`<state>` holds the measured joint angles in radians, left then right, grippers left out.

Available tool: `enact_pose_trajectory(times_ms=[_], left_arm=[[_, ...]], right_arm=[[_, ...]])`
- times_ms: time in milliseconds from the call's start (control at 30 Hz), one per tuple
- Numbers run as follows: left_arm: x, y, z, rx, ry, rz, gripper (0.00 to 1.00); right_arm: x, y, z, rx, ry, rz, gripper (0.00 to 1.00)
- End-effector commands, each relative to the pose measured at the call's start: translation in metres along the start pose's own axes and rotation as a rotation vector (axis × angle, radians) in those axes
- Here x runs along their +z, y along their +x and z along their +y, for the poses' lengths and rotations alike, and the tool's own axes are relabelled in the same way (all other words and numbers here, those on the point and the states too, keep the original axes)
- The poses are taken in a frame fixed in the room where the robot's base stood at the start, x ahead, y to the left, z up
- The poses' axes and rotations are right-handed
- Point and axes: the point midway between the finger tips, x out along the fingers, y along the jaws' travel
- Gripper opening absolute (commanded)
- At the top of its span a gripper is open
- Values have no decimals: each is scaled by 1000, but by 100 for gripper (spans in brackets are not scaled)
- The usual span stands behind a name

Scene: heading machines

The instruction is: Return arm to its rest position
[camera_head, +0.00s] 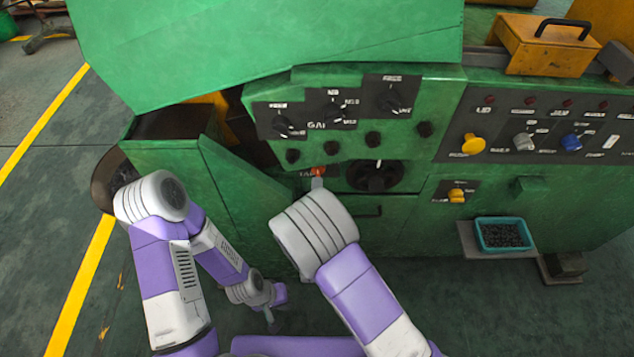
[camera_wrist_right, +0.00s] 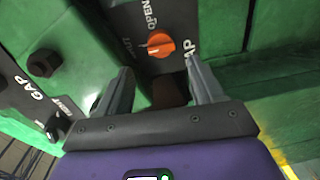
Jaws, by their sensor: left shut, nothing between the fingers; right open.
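My left arm comes in from the left in the head view and bends down, and its small gripper (camera_head: 272,318) hangs low over the floor, shut and empty. My right arm reaches up to the green machine (camera_head: 400,235). Its wrist hides most of the right gripper in the head view. In the right wrist view the right gripper (camera_wrist_right: 158,72) is open, its two fingers apart. An orange knob (camera_wrist_right: 160,45) marked OPEN lies just beyond and between the fingertips; I cannot tell whether they touch it. The same knob shows red in the head view (camera_head: 318,171).
A green door (camera_head: 240,190) stands open between my arms. Dark knobs (camera_head: 372,138) and a black handwheel (camera_head: 374,176) are close to my right wrist. A teal tray (camera_head: 503,234) of small dark parts sits at right.

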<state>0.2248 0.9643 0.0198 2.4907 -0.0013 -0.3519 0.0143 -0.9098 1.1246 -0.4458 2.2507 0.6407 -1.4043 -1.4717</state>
Motion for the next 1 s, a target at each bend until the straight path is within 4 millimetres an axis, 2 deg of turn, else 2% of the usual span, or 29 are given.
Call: enact_pose_trajectory(times_ms=[100, 567, 667, 767, 867, 1000], left_arm=[[0, -1, 0, 0, 0, 0, 0], [0, 0, 0, 0, 0, 0, 0], [0, 0, 0, 0, 0, 0, 0], [0, 0, 0, 0, 0, 0, 0], [0, 0, 0, 0, 0, 0, 0], [0, 0, 0, 0, 0, 0, 0]], right_arm=[[0, -6, 0, 1, -1, 1, 67], [0, -5, 0, 1, -1, 0, 67], [5, -5, -6, -24, 20, -7, 67], [21, -5, -30, -122, 112, -34, 67], [48, -11, -74, -299, 294, -96, 67], [80, -42, -141, -587, 631, -247, 67]])
